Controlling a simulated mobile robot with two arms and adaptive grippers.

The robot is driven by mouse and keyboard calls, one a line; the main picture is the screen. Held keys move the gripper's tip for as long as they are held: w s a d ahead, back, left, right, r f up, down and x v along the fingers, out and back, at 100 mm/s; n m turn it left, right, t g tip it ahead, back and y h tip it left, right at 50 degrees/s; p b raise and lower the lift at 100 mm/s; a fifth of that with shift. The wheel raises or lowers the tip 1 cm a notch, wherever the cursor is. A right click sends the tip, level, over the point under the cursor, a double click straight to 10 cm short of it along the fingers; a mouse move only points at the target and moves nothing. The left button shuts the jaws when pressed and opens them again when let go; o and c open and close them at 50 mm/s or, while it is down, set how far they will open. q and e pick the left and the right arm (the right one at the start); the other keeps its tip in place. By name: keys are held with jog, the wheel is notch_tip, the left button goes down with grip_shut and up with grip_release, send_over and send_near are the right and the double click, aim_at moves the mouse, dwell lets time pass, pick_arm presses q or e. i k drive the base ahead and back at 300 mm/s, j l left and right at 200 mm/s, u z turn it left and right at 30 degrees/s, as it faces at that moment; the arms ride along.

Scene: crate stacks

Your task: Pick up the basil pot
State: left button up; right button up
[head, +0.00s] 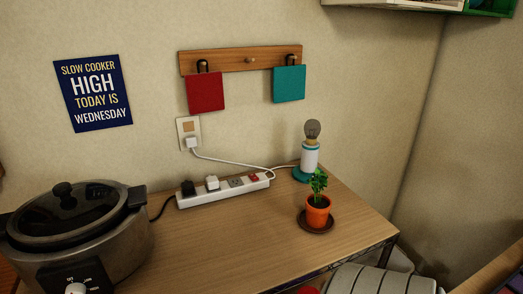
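The basil pot (318,212) is a small orange pot with a green leafy plant (319,182) in it. It stands upright on a dark brown saucer (317,229) near the right end of the wooden counter in the head view. Neither of my grippers shows in this view, so nothing is seen touching the pot.
A lamp (310,157) with a bare bulb stands just behind the pot. A white power strip (223,190) with plugs and a cable lies to its left. A slow cooker (78,235) fills the counter's left end. The wooden counter (222,240) is clear in its front middle.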

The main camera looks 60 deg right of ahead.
aim_at(316, 218)
jog(key=z, duration=2.25)
